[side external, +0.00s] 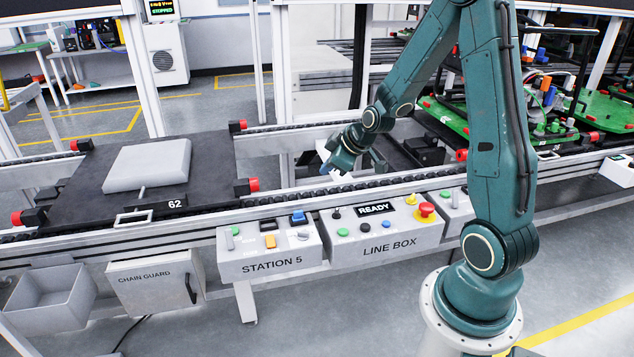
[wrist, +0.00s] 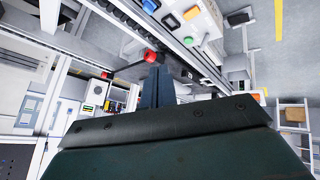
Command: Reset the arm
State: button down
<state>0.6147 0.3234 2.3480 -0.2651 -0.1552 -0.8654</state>
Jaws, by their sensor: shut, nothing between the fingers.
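My gripper (side external: 343,165) hangs over the conveyor gap between the pallet numbered 62 and the green fixtures, at the end of my teal arm. It is shut with nothing in it; its closed fingers show in the wrist view (wrist: 157,88). The dark pallet (side external: 218,178) bears a grey block (side external: 148,167) to the left of my gripper, well apart from it. The Station 5 box (side external: 270,252) and the Line Box (side external: 378,232), whose display reads READY, stand in front of the conveyor, below my gripper in the side view.
The conveyor rail (side external: 330,197) runs between my gripper and the control boxes. A red emergency button (side external: 427,210) sticks up from the Line Box. Green fixtures (side external: 607,108) crowd the right. A grey bin (side external: 50,300) and the chain guard box (side external: 157,283) are at the left front.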

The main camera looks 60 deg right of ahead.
jog(key=s+a+r, duration=0.2)
jog(key=a+r, duration=0.5)
jog(key=s+a+r+m, duration=0.1)
jog(key=s+a+r, duration=0.2)
jog(key=s, duration=0.3)
jog(key=s+a+r+m+g+y, duration=0.1)
jog(key=s+a+r, duration=0.2)
jog(key=s+a, duration=0.2)
jog(key=s+a+r+m+g, duration=0.1)
jog(key=s+a+r, duration=0.2)
jog(key=s, duration=0.5)
jog(key=shift+a+r, duration=0.3)
jog(key=shift+a, duration=0.2)
jog(key=shift+w, duration=0.1)
dwell(0.5)
